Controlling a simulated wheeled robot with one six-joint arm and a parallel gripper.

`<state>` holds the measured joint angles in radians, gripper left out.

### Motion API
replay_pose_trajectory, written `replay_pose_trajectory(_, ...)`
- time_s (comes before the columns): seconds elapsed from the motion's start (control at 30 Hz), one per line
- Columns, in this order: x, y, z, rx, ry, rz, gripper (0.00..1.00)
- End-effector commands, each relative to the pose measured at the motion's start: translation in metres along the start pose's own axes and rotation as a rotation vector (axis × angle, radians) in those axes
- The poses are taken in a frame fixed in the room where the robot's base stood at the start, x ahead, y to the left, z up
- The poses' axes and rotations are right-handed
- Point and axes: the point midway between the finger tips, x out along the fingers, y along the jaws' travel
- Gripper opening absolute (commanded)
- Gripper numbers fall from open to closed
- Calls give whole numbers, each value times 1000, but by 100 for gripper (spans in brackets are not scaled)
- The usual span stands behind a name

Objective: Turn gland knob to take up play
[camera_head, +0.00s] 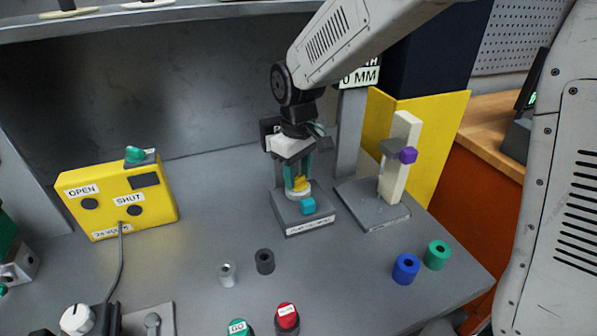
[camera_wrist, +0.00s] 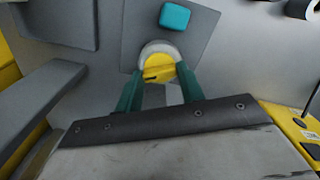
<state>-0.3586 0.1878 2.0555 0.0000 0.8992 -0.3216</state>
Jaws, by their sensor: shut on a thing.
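The gland knob (camera_head: 299,184) is yellow and sits on a pale round collar on a grey base block (camera_head: 323,219). It also shows in the wrist view (camera_wrist: 158,70) as a yellow disc with a dark slot or mark. My gripper (camera_head: 298,174) points down over it, with its teal fingers on either side of the knob. In the wrist view the fingers (camera_wrist: 159,88) are shut on the knob's sides. A teal block (camera_head: 308,205) sits on the base in front of the knob. The knob's far side is partly hidden by my fingers.
A yellow box (camera_head: 118,200) marked OPEN and SHUT stands at left. A cream post with a purple slider (camera_head: 408,155) stands close on the right. Grey and dark cylinders (camera_head: 264,261) stand in front, near push buttons.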

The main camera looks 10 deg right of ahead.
Motion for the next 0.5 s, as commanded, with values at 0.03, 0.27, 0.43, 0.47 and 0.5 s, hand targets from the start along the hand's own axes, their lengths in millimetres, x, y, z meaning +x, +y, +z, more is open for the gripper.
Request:
replay_pose_trajectory(0.03,-2,1,-1,43,4,2,15)
replay_pose_trajectory(0.27,-2,1,-1,262,5,2,15)
replay_pose_trajectory(0.43,-2,1,-1,423,5,1,15)
replay_pose_trajectory(0.47,-2,1,-1,452,6,1,15)
replay_pose_trajectory(0.5,-2,1,-1,490,6,1,15)
